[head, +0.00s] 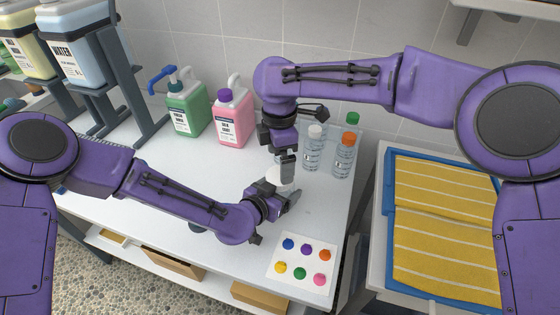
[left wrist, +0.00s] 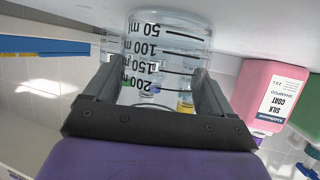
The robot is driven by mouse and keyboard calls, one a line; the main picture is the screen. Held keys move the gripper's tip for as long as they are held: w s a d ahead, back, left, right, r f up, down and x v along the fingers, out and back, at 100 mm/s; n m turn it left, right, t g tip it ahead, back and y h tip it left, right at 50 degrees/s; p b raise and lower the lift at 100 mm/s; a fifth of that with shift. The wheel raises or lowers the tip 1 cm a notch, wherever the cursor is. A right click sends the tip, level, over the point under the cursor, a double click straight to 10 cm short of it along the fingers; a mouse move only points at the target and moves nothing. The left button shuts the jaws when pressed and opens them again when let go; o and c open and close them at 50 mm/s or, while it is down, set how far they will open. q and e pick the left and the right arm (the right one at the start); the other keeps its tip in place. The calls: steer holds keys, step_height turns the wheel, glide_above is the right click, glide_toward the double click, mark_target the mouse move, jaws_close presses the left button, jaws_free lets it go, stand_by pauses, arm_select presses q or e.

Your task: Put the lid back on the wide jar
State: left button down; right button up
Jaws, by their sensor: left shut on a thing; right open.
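The wide jar (left wrist: 167,50) is clear with black ml marks and stands on the white table, seen upside down in the left wrist view. My left gripper (left wrist: 158,95) is shut on the jar, one finger on each side. In the head view my left gripper (head: 280,197) is low over the table and hides most of the jar. My right gripper (head: 286,178) is open and points down just above it. A pale round thing (head: 275,175) shows beside the right fingers; I cannot tell whether it is the lid or the jar's top.
Green (head: 187,110) and pink (head: 232,117) jugs stand behind. Clear bottles (head: 312,150) stand close on the right of my right gripper. A card with coloured dots (head: 302,262) lies in front. A blue tray (head: 390,225) with yellow towels is at right.

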stand_by(0.3)
arm_select(q)
jaws_free()
steer(key=b+v, duration=0.1)
steer(key=v, duration=0.9)
steer(key=shift+s+a+r, duration=0.1)
steer(key=shift+s+a, duration=0.05)
steer(key=shift+s, duration=0.1)
arm_select(e)
step_height(320, 180, up, 11)
steer(key=shift+f, duration=0.1)
